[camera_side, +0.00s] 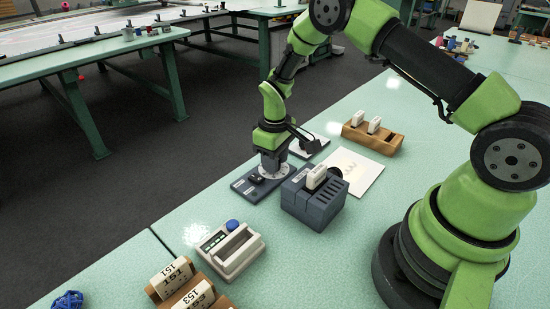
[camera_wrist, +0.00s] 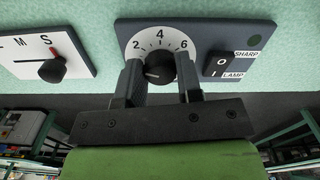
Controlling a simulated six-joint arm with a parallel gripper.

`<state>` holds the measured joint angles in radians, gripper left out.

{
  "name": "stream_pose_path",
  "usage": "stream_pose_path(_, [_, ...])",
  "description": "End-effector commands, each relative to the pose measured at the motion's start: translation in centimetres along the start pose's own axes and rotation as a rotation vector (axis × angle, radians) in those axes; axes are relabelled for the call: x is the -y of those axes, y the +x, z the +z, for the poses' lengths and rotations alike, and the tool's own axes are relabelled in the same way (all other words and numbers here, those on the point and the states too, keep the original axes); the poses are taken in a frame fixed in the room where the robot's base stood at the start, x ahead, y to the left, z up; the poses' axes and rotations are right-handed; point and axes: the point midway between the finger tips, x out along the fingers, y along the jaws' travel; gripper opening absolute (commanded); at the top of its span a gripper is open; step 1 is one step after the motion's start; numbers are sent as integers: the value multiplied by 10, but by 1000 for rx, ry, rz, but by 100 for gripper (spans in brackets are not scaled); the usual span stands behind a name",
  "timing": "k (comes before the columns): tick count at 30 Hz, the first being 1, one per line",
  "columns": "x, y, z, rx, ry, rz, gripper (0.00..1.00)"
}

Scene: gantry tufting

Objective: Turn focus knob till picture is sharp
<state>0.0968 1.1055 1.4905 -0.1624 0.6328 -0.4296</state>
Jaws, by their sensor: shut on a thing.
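The focus knob (camera_wrist: 160,68) is black, on a white dial marked 2, 4 and 6. Its white pointer line aims left, below the 2. My gripper (camera_wrist: 161,85) is shut on the knob, one finger on each side; in the side view my gripper (camera_side: 272,160) is down over the dial panel (camera_side: 246,187). The grey panel (camera_wrist: 207,36) also carries a black rocker switch (camera_wrist: 219,65) labelled LAMP, and a dark, unlit-looking round indicator (camera_wrist: 254,41) by the word SHARP. A white sheet (camera_side: 365,178) bears a faint, blurry mark (camera_side: 347,166).
A slotted blue-grey box (camera_side: 312,207) holding a white piece (camera_side: 317,176) stands close to my gripper. A white panel (camera_wrist: 77,45) with a red pointer sits beside the dial. A wooden rack (camera_side: 379,140), a white device (camera_side: 226,262) and numbered blocks (camera_side: 171,277) are around.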

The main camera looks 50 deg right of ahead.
Motion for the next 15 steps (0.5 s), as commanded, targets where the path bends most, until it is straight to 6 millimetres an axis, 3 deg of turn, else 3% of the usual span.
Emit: stream_pose_path(15, [0,-1,0,0,221,0,9])
